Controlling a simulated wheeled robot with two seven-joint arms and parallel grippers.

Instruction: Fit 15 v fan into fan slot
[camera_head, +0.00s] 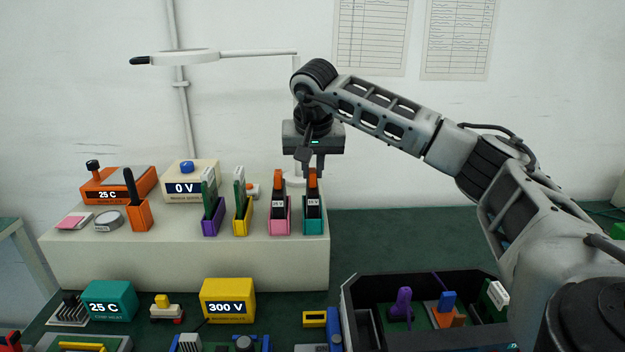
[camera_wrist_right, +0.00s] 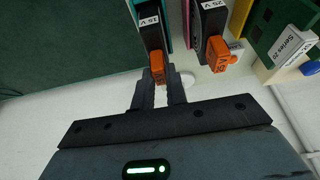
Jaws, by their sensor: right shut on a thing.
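The 15 V fan (camera_wrist_right: 152,30) is a black module with a white "15 V" label and an orange tab (camera_wrist_right: 158,72). It stands upright in a teal holder (camera_head: 314,222) on the white shelf and also shows in the head view (camera_head: 313,200). My right gripper (camera_head: 307,172) reaches down over it and is shut on the orange tab, with its fingers (camera_wrist_right: 160,84) on both sides in the wrist view. The fan is still inside the holder. My left gripper is not in view. I cannot tell which place is the fan slot.
A 25 V fan (camera_head: 279,202) stands close left in a pink holder (camera_head: 279,228). Green cards in yellow (camera_head: 243,222) and purple (camera_head: 212,224) holders are further left. A black open bin (camera_head: 365,322) with parts is at the lower right. Green bench right of the shelf is clear.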

